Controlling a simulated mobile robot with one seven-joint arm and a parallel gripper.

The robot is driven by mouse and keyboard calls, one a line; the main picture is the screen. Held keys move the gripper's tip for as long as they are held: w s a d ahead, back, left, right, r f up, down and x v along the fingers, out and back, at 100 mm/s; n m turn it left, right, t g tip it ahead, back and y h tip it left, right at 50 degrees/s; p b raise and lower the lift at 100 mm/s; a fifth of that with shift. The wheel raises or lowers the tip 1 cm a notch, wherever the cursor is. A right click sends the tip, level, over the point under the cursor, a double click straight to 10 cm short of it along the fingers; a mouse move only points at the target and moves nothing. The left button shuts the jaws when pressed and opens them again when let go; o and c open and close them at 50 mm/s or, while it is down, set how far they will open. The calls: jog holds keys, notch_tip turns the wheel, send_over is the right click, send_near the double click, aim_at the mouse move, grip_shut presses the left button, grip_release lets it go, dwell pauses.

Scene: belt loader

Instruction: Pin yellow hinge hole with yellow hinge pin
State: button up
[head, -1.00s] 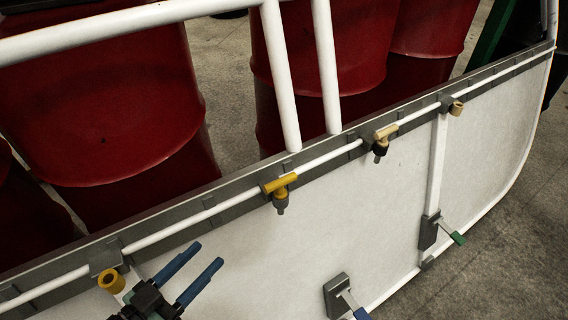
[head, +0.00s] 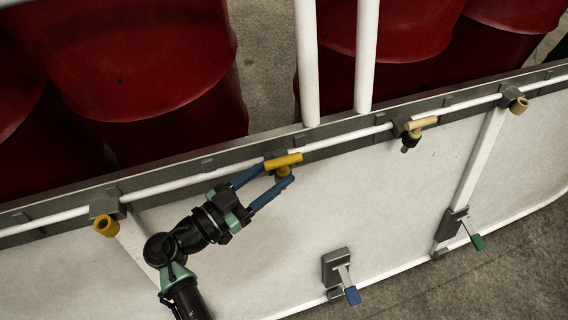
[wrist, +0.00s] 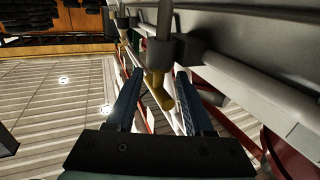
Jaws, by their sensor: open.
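The yellow hinge pin (head: 284,161) has a T-shaped handle and sits in a grey bracket on the white rail. In the wrist view the yellow pin (wrist: 159,88) hangs between my fingers, with its grey shaft beyond. My gripper (head: 277,178) is open, its blue fingers on either side of the pin, and does not clamp it. The fingers also show in the wrist view (wrist: 158,92). The yellow hinge hole (head: 106,226) is a short yellow ring on a grey bracket at the left of the panel.
A tan pin (head: 422,125) and a tan ring (head: 519,105) sit farther right along the rail. A blue-tipped latch (head: 352,295) and a green-tipped latch (head: 478,242) are on the lower panel. Red drums (head: 130,70) stand behind the rail, with white posts (head: 367,55) rising from it.

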jog(key=p+x, duration=0.1)
jog(key=x, duration=0.4)
jog(key=shift+w+d+r, duration=0.15)
jog(key=shift+w+d, duration=0.05)
jog(key=shift+d, duration=0.15)
grip_shut()
